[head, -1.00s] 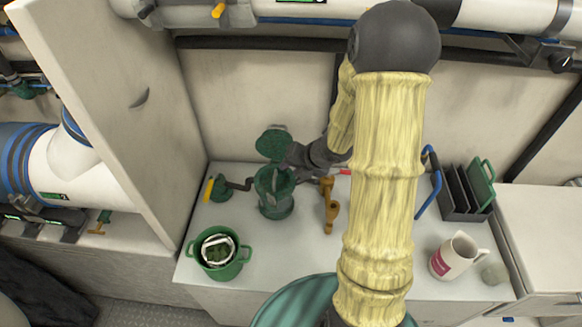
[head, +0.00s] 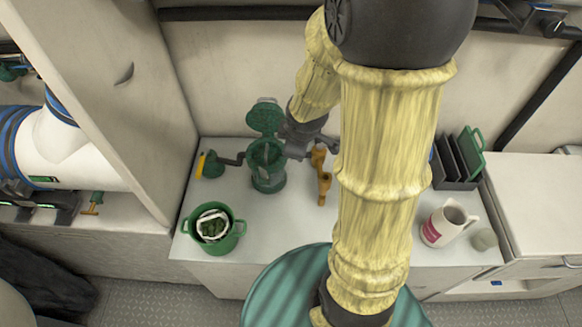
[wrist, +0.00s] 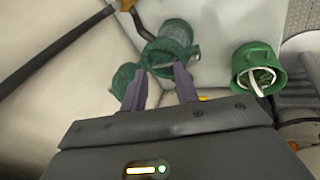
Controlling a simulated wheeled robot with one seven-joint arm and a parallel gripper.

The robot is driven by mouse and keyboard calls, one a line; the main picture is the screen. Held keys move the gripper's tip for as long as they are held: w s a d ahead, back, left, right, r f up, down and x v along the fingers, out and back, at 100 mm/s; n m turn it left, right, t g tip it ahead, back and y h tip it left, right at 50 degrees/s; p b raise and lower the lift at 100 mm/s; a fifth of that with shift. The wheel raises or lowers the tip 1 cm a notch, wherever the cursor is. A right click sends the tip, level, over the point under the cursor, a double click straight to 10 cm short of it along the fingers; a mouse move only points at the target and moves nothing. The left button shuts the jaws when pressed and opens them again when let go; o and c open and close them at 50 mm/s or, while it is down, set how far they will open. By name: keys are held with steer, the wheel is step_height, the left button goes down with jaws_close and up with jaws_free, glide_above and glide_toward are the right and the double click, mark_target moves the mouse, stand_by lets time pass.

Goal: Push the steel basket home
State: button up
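A green strainer housing (head: 268,177) stands on the white counter with its round green lid (head: 265,117) swung open behind it. A grey metal piece shows in its mouth, probably the steel basket (head: 266,154); how deep it sits I cannot tell. My gripper (wrist: 157,75) is open, its two purple-grey fingers apart at the housing (wrist: 174,38). A bit of metal shows between the fingertips, but contact cannot be made out. In the head view my gripper is just right of the housing's mouth, its fingers hard to see.
A green pot (head: 238,232) holding a pale ring and dark green matter stands front left. A yellow-handled valve (head: 207,164) is left of the housing, brass fittings (head: 323,185) right. A white jug (head: 446,224) and dark rack (head: 455,170) stand farther right. The left partition is close.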

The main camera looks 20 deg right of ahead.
steer(key=s+a+r+m+g, duration=0.2)
steer(key=s+a+m, duration=0.2)
steer(key=s+m, duration=0.4)
steer(key=m, duration=0.3)
steer(key=shift+s+a+y, duration=0.2)
steer(key=shift+s+y, duration=0.1)
step_height(320, 180, up, 2)
steer(key=shift+r+p, duration=0.1)
steer(key=shift+p, duration=0.9)
steer(key=shift+w, duration=0.1)
steer(key=shift+c, duration=0.4)
